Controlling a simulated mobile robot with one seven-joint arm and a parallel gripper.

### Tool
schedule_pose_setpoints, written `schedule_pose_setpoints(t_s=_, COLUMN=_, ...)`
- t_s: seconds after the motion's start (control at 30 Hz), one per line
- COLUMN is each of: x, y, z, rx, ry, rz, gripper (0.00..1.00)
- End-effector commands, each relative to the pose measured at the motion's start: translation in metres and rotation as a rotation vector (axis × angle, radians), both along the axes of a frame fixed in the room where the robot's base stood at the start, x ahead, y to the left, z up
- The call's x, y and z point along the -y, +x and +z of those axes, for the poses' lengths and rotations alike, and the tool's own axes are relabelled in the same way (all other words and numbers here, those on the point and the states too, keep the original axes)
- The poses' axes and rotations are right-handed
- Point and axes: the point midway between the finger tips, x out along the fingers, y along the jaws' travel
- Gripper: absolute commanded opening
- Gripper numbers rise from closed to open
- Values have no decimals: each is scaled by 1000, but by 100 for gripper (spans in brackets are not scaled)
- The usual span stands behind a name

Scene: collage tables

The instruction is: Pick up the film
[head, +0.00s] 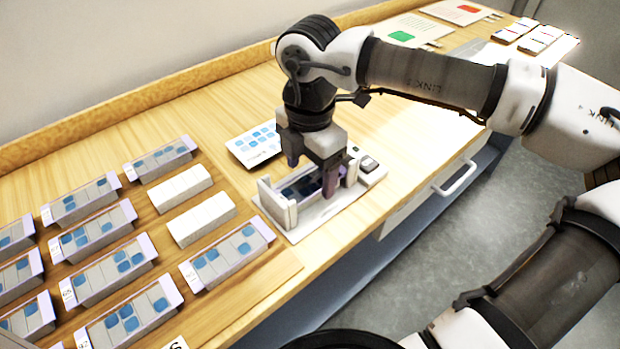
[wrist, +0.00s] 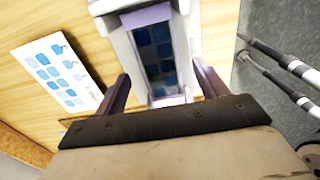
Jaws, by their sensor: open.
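A dark film strip with blue squares (wrist: 154,50) sits in a pale frame with lilac ends, inside a grey-white holder (head: 277,207) on the wooden table. In the head view the strip (head: 296,188) is partly covered by my gripper (head: 312,174). In the wrist view my gripper (wrist: 163,88) is open, its two purple fingers apart on either side of the strip's near end. Nothing is held. I cannot tell whether the fingers touch the holder.
Several similar blocks with blue squares (head: 226,256) and two plain white blocks (head: 200,219) stand in rows at left. A card with blue squares (head: 254,146) lies behind the holder. The table's front edge and a drawer handle (head: 455,178) are to the right.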

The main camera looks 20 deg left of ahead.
Motion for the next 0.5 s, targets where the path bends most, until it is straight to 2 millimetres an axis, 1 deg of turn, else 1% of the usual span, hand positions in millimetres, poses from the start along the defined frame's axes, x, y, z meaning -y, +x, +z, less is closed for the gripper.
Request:
schedule_pose_setpoints(t_s=0.07, x=0, y=0, z=-4, rx=1, ry=1, rz=1, gripper=73)
schedule_pose_setpoints(t_s=0.27, x=0, y=0, z=-4, rx=2, ry=1, rz=0, gripper=73)
schedule_pose_setpoints(t_s=0.5, x=0, y=0, z=-4, rx=1, ry=1, rz=0, gripper=41)
